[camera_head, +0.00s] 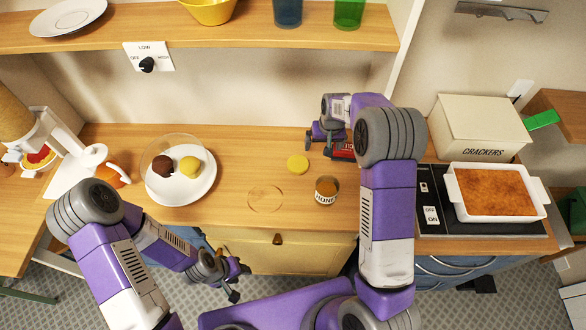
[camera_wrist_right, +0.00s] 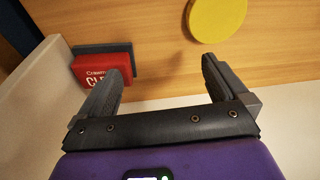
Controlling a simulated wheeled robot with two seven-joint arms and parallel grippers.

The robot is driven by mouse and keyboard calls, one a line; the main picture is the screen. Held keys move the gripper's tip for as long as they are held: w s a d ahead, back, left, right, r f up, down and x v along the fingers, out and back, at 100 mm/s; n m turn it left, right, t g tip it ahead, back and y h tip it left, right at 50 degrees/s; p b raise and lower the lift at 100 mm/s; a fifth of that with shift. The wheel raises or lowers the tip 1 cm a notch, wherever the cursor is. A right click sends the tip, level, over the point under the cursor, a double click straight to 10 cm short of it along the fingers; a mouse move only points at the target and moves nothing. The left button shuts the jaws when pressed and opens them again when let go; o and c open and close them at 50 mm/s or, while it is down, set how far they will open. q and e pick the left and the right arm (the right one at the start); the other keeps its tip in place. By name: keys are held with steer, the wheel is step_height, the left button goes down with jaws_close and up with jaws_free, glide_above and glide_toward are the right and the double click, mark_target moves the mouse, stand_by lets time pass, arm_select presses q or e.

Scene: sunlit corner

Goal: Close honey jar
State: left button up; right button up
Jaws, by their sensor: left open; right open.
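The honey jar (camera_head: 327,190) stands upright and open on the counter, with amber honey visible inside and a HONEY label. A yellow round lid (camera_head: 298,164) lies flat on the counter, behind and left of the jar. It also shows at the top of the right wrist view (camera_wrist_right: 217,18). My right gripper (camera_head: 318,138) is open and empty behind the lid, near the back of the counter; its fingers also show in the right wrist view (camera_wrist_right: 165,68). My left gripper (camera_head: 238,278) is open and empty, low in front of the counter's drawer.
A red box (camera_wrist_right: 103,75) is beside my right gripper's finger. A clear disc (camera_head: 265,198) lies left of the jar. A plate (camera_head: 180,190) holds two round treats. Right are a stove (camera_head: 470,226) with a baking dish (camera_head: 495,193) and a crackers box (camera_head: 480,125).

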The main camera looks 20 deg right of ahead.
mark_target(300, 161)
steer(key=a, duration=0.2)
steer(key=a+r+m+g+p, duration=0.1)
steer(key=a, duration=0.1)
steer(key=a+m+g, duration=0.1)
steer(key=a, duration=0.2)
steer(key=shift+w+r+p, duration=0.1)
steer(key=shift+r+p, duration=0.2)
steer(key=shift+p, duration=0.05)
steer(key=shift+a+m, duration=0.4)
steer(key=shift+f, duration=0.1)
steer(key=shift+f, duration=1.1)
